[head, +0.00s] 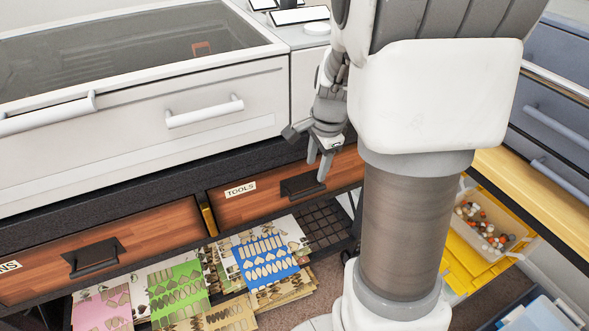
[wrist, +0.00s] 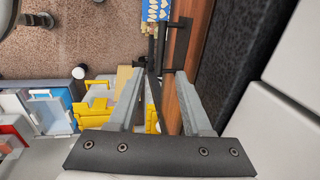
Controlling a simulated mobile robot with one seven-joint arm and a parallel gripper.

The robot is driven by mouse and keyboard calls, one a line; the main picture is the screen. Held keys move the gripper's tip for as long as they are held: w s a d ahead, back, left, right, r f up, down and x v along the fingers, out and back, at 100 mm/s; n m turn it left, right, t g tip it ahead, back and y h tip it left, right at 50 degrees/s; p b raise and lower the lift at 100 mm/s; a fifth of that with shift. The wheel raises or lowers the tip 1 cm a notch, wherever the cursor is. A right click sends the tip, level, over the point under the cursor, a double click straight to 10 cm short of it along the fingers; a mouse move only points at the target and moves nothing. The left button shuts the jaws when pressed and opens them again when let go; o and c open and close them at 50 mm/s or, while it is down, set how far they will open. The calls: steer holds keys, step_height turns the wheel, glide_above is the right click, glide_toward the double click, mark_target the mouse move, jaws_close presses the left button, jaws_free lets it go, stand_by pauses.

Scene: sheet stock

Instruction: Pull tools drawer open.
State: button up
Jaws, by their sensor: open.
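The tools drawer (head: 262,204) has a reddish wood front with a white "TOOLS" label, under a dark counter edge. It looks shut. Its dark handle (head: 303,187) sticks out right of the label; it also shows in the wrist view (wrist: 178,42), beyond the fingertips. My gripper (head: 319,166) is open and empty, pointing down near the handle's right end. In the wrist view my gripper (wrist: 160,74) has its fingers apart, with the right finger beside the wooden front (wrist: 202,45). I cannot tell whether a finger touches the front.
Another wooden drawer (head: 150,242) with a dark handle is at left. Printed sheets (head: 265,260) lie on a low shelf below the drawers. A white cabinet (head: 140,125) stands above. A yellow-framed bin (head: 490,228) of small balls and blue drawers (head: 555,110) are at right.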

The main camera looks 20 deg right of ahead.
mark_target(310, 191)
steer(key=f+b, duration=0.1)
steer(key=f, duration=0.2)
steer(key=w+f+b, duration=0.1)
steer(key=f, duration=0.2)
steer(key=w+f+b, duration=0.1)
steer(key=f, duration=0.2)
steer(key=shift+f, duration=0.25)
steer(key=shift+c, duration=0.3)
jaws_close()
steer(key=shift+s, duration=0.1)
stand_by(0.5)
